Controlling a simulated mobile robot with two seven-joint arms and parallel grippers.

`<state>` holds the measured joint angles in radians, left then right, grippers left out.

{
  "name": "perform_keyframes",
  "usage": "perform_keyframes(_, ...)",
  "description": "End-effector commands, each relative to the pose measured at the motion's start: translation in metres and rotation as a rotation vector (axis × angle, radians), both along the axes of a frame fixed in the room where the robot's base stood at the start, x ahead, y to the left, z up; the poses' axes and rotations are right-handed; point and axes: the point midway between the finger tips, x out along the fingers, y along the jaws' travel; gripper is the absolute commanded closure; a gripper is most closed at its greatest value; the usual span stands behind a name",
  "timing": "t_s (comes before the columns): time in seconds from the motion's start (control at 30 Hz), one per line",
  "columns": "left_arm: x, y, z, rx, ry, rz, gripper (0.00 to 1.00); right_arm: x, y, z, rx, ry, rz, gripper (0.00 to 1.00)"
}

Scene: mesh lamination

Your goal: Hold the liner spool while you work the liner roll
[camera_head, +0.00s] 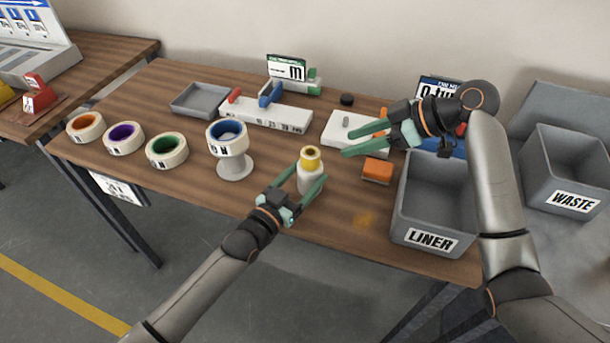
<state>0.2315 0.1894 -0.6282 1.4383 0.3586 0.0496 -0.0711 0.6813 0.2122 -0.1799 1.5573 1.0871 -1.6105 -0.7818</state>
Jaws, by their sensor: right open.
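A white spool (312,186) stands upright near the table's front edge, with a yellow-sided roll (310,155) at its top. I take these for the liner spool and liner roll; no label shows on them. My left gripper (308,175) has its green fingers on either side of the white spool, low down, and appears shut on it. One finger covers part of the spool's front. My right gripper (345,147) is open and empty, to the right of the yellow roll and apart from it, with its fingers pointing left.
A grey LINER bin (405,228) stands right of the spool, with a WASTE bin (570,172) farther right. An orange block (377,170) lies near my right gripper. A blue-cored roll on a stand (234,165) and several tape rolls are left. A grey tray (200,98) lies behind.

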Motion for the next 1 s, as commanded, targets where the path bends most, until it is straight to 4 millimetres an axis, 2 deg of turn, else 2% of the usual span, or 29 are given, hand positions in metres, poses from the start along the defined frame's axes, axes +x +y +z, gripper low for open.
perform_keyframes(0.07, -0.0001, 0.0002, -0.0001, 0.0, 0.0, 0.0, 0.35, 0.0, 0.0, 0.0, 0.0, 0.0, 0.0, 0.5)
perform_keyframes(0.63, -0.0002, 0.0004, -0.0004, 0.001, 0.001, 0.0, 0.99, 0.0, 0.0, 0.0, 0.0, 0.0, 0.0, 0.5)
perform_keyframes(0.67, -0.0003, 0.0003, -0.0004, 0.001, 0.001, 0.0, 0.34, 0.0, 0.0, 0.0, 0.0, 0.0, 0.0, 0.5)
perform_keyframes(1.0, -0.0002, 0.0004, -0.0006, 0.001, 0.001, 0.0, 0.72, 0.0, 0.0, 0.0, 0.0, 0.0, 0.0, 0.5)
